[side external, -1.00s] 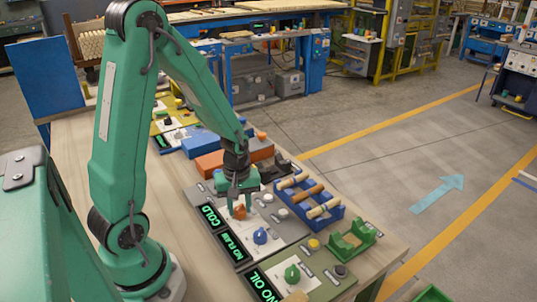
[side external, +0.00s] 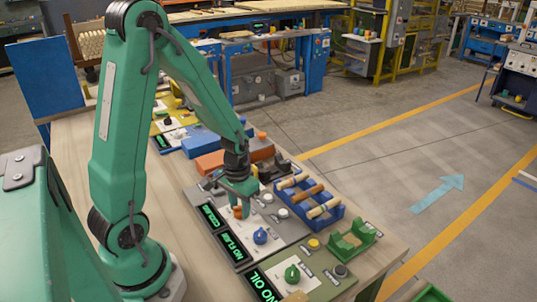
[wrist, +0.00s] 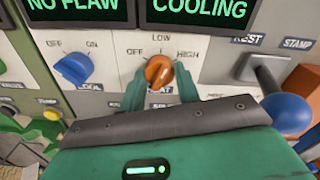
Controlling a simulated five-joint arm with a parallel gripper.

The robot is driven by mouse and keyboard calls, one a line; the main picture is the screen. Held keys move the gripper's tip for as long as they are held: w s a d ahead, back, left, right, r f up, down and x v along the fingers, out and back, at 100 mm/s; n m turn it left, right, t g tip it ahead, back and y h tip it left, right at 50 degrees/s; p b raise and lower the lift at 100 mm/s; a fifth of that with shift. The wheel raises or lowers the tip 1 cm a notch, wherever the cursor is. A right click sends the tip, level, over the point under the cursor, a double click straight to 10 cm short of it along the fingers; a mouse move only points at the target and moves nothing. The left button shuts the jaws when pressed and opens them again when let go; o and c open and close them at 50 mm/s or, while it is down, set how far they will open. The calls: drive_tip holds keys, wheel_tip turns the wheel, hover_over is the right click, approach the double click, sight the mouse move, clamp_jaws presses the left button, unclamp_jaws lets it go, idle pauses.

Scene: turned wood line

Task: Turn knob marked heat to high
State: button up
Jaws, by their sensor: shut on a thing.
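The orange knob (wrist: 159,70) sits on a pale panel in the wrist view, with OFF, LOW and HIGH printed around its top. The label below it is mostly covered; only its last letters, AT, show. The knob's grip is tilted, leaning toward the upper right; I cannot tell surely which end points. My gripper (wrist: 161,88) has a green finger on each side of the knob and is shut on it. In the side external view my gripper (side external: 239,203) reaches down over the knob (side external: 238,212), hiding part of it. A display (wrist: 199,10) above the knob reads COOLING.
A blue knob (wrist: 72,68) marked OFF and ON stands left of the orange one, under a NO FLAW display (wrist: 80,10). A blue ball-ended lever (wrist: 287,113) stands close on the right, by REST and STAMP labels. A blue rack (side external: 310,203) holds wooden rods.

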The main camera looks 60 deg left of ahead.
sight(240, 207)
drive_tip(key=m, duration=0.3)
drive_tip(key=shift+m, duration=2.3)
drive_tip(key=o, duration=1)
drive_tip(key=shift+r, duration=0.1)
drive_tip(key=shift+r, duration=3.8)
